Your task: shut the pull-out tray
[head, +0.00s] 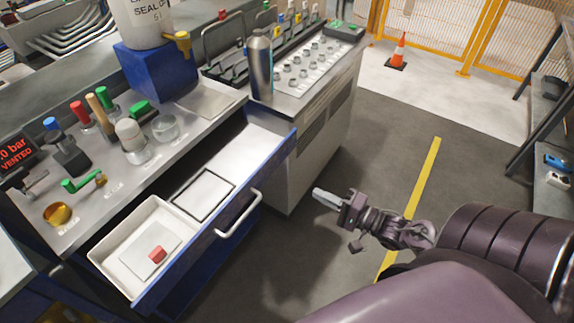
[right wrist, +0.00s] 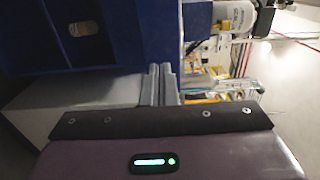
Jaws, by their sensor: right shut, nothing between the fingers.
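The pull-out tray is a blue-fronted drawer (head: 277,147) under the grey workbench, and it stands open in the head view. Its pale handle (head: 240,215) is on the blue front face. My right gripper (head: 318,194) is shut and empty, to the right of the handle and apart from it, over the floor. Its closed fingers (right wrist: 160,84) also show in the right wrist view, with a dark blue panel at upper left. My left gripper is not in view.
A grey bottle (head: 260,68), a blue box (head: 155,72) and several knobs stand on the bench. Floor right of the drawer is clear; an orange cone (head: 399,50) stands farther back.

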